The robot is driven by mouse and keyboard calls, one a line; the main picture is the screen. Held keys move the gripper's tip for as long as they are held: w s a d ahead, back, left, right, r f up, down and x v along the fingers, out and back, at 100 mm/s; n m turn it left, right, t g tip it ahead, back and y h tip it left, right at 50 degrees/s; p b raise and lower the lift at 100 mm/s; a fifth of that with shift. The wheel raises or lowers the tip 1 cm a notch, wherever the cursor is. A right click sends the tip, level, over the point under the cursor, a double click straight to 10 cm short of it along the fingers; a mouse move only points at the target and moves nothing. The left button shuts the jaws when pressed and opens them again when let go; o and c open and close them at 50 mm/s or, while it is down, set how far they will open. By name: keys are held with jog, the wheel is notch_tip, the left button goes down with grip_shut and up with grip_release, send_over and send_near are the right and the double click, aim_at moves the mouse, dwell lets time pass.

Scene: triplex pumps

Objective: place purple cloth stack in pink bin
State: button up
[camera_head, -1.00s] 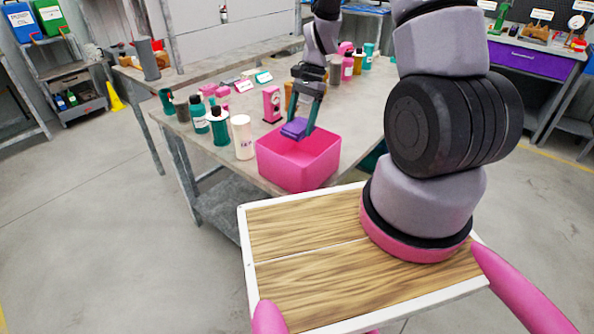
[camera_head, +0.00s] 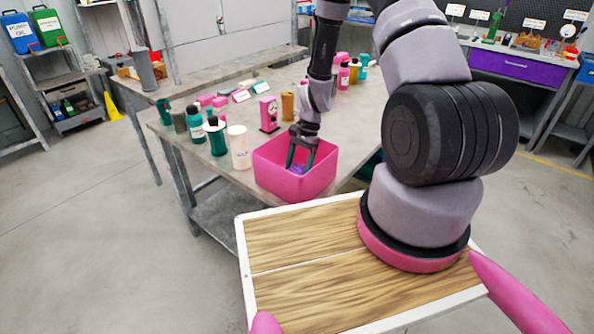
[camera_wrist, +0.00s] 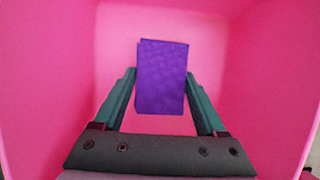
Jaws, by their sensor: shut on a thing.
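The purple cloth stack (camera_wrist: 162,78) is a small rectangular block, held between the two teal fingers of my gripper (camera_wrist: 161,85) in the wrist view. In the head view my gripper (camera_head: 299,164) points down inside the pink bin (camera_head: 275,178). The pink walls surround the stack in the wrist view. Whether the stack touches the bin floor I cannot tell.
A white canister (camera_head: 239,147) and green bottles (camera_head: 216,136) stand on the grey table (camera_head: 245,182) left of the bin. A pink dispenser-like item (camera_head: 268,114) stands behind it. The bin sits at the table's near corner.

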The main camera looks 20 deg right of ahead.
jog(key=shift+f, duration=0.15)
jog(key=o, duration=1.2)
jog(key=shift+o, duration=0.2)
jog(key=w+d+r+n+t, duration=0.1)
jog(key=d+r, duration=0.1)
jog(key=r, duration=1)
jog(key=w+d+r+n+t, duration=0.1)
jog(key=w+d+r+t, duration=0.1)
jog(key=r, duration=1.1)
jog(key=s+r+n+t+h, duration=0.1)
jog(key=s+r+n+t, duration=0.1)
jog(key=s+r, duration=0.7)
jog(key=s+d+r+n+t, duration=0.1)
jog(key=s+r+n+t, duration=0.1)
jog(key=s+r+t, duration=0.3)
jog(key=s+r, duration=0.4)
jog(key=r, duration=0.6)
jog(key=shift+s+n+h, duration=0.2)
jog(key=shift+n+h, duration=0.1)
jog(key=shift+h, duration=0.1)
